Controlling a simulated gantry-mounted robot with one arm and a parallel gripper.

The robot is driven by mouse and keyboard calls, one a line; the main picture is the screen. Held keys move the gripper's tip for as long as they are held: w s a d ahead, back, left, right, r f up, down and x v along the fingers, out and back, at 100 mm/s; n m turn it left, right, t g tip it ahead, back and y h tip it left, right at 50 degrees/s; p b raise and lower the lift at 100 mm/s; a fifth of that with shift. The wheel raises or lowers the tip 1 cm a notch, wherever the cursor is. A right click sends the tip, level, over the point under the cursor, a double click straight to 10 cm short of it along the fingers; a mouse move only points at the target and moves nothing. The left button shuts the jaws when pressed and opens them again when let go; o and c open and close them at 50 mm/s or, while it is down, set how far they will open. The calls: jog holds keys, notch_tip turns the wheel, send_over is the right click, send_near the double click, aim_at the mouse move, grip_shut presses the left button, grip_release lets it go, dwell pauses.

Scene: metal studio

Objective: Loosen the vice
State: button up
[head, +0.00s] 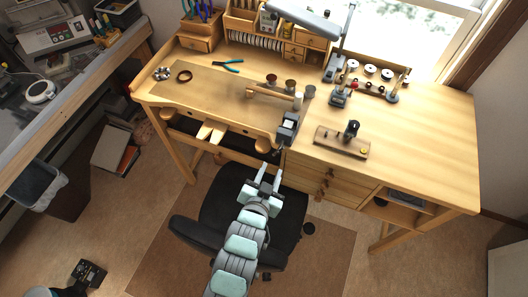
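A small dark grey vice (288,128) is fixed at the front edge of the wooden workbench (420,130), near its middle. Its jaws are at the bench-top height, and a dark part (277,152) juts forward and down below them. Whether the jaws are tight on anything is too small to tell. My gripper (266,179) is in front of the bench, over the black chair. Its two pale fingers are spread apart with nothing visible between them. It is below the vice in the picture and apart from it.
A black chair (213,219) stands before the bench. On the bench top are a wooden mallet (262,91), small metal cups (290,86), pliers (228,67) and a wooden board with a dark tool (343,141). Drawers (318,181) sit right of the vice. The bench's right end is clear.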

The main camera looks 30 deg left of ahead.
aim_at(277, 154)
jog(key=p+x, duration=0.2)
jog(key=x, duration=0.8)
jog(key=shift+w+r, duration=0.1)
jog(key=shift+w, duration=0.25)
jog(key=shift+a, duration=0.1)
grip_shut()
